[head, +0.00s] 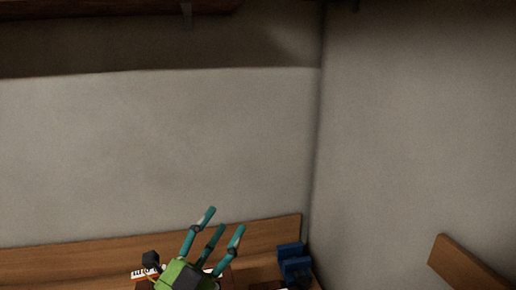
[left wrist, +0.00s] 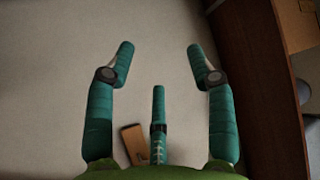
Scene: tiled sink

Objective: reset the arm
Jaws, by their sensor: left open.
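My left gripper (head: 224,221) shows at the bottom of the head view, its teal fingers pointing up and spread apart. In the left wrist view the same gripper (left wrist: 160,62) is open, with two fingers at the sides and a third between them lower down. Nothing is held between the fingers. My right gripper is in neither view.
A wooden backboard (head: 70,262) runs along the wall behind the gripper. A blue object (head: 292,262) sits to its right, and a black-and-white keyed item (head: 140,274) is partly hidden to its left. A wooden edge (head: 465,262) juts in at lower right.

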